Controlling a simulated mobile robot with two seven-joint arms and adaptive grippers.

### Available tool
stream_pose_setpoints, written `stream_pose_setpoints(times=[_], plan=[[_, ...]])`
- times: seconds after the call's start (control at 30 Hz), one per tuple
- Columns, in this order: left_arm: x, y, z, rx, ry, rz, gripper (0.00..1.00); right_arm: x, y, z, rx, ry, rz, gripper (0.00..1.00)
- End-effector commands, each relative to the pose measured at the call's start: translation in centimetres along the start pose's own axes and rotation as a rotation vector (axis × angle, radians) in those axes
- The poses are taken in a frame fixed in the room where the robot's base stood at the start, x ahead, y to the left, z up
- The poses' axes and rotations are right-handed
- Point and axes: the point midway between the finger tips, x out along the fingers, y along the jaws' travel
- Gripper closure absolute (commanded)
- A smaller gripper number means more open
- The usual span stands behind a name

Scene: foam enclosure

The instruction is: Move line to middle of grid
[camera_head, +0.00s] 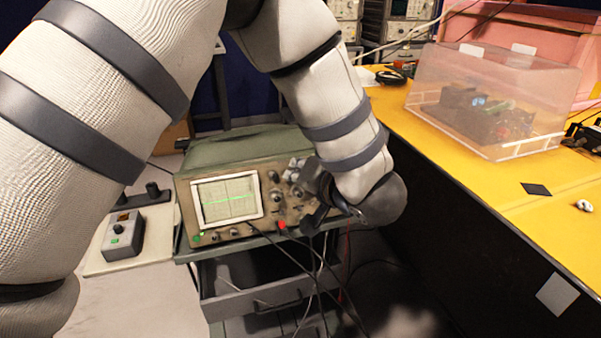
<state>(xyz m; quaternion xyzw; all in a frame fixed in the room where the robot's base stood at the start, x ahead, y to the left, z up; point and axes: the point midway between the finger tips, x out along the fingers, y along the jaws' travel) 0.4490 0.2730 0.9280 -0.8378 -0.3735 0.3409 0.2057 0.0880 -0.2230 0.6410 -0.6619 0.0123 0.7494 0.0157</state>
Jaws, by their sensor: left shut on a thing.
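The oscilloscope (230,155) stands on a cart, its front facing me. Its lit screen (240,186) shows a grid with a bright green, roughly level line (228,200) at about mid-height. Knobs (276,197) sit on the panel right of the screen. My left gripper (312,208) is at the right part of this panel, shut on a knob there. The dark fingers and wrist hide the held knob and the panel's right end. My right gripper is out of view.
A small grey box (123,236) stands at left. The yellow bench (455,165) at right carries a clear cover (435,90) over equipment.

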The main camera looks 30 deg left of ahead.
Motion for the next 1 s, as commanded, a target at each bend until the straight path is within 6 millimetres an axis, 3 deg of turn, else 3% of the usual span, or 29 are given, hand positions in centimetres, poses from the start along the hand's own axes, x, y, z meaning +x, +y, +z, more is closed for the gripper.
stream_pose_setpoints(times=[0.1,0.13,0.2,0.7,0.83,1.0], plan=[[0.0,-0.12,-0.14,-0.002,0.003,-0.003,1.0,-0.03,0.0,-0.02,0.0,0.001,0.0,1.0],[0.0,-0.12,-0.14,-0.002,0.003,-0.003,0.85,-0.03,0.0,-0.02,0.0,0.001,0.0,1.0],[0.0,-0.11,-0.13,-0.001,0.003,-0.003,0.69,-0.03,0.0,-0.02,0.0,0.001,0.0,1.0],[0.01,0.0,0.0,0.031,0.001,-0.006,0.69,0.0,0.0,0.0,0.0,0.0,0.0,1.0],[0.0,0.14,0.03,0.216,0.007,-0.038,0.69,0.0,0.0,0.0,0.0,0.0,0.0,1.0],[0.01,0.25,0.14,0.629,0.017,-0.11,0.69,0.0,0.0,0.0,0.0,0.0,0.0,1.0]])
